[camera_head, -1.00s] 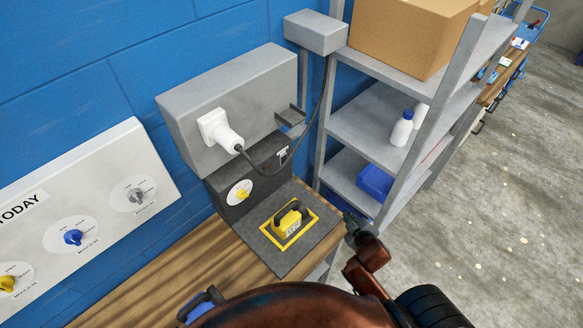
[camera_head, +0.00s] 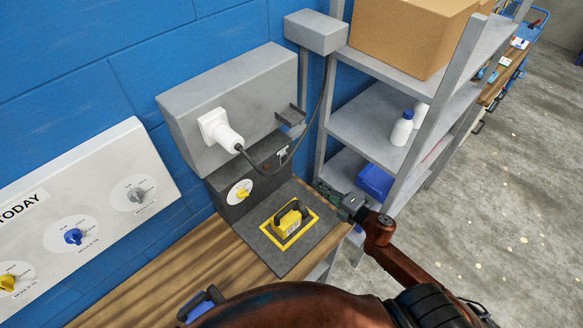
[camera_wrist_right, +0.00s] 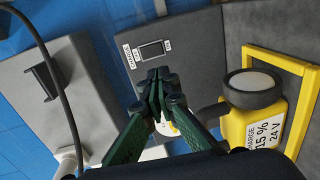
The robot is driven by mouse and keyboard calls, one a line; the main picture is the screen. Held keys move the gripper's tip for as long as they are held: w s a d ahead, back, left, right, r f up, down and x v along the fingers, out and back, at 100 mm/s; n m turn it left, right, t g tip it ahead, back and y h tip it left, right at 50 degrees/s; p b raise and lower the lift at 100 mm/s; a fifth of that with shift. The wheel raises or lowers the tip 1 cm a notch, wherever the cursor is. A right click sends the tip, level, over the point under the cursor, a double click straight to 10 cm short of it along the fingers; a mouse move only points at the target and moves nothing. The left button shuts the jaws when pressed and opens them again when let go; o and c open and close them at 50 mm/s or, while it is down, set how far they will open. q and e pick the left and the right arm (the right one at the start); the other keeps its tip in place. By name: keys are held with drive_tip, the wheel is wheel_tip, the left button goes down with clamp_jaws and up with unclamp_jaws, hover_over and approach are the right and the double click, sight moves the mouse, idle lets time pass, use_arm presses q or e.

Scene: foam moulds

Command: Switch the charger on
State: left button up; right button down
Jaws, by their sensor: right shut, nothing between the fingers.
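The charger (camera_head: 240,213) is a dark grey unit on the bench, with a flat pad in front of its upright panel. A small rocker switch (camera_head: 283,152) sits at the panel's upper right; in the right wrist view the dark rocker (camera_wrist_right: 151,50) has labels around it. A white dial with a yellow knob (camera_head: 240,191) is on the panel's left. A yellow battery pack (camera_head: 288,220) sits on the pad; its display (camera_wrist_right: 267,138) reads 15 % and 24 V. My right gripper (camera_head: 322,190) is shut and empty, right of the pad, apart from the switch. My left gripper is out of view.
A grey box (camera_head: 255,85) with a white plug (camera_head: 217,128) hangs above the charger; a black cable (camera_head: 325,95) runs beside it. A metal shelf (camera_head: 365,125) stands close on the right. A blue-handled object (camera_head: 203,303) lies on the bench (camera_head: 170,285).

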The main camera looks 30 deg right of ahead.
sight(286, 163)
drive_tip(key=shift+w, duration=0.1)
drive_tip(key=p+x, duration=0.2)
drive_tip(key=x, duration=1.1)
drive_tip(key=shift+w+a, duration=0.15)
drive_tip(key=shift+w, duration=0.2)
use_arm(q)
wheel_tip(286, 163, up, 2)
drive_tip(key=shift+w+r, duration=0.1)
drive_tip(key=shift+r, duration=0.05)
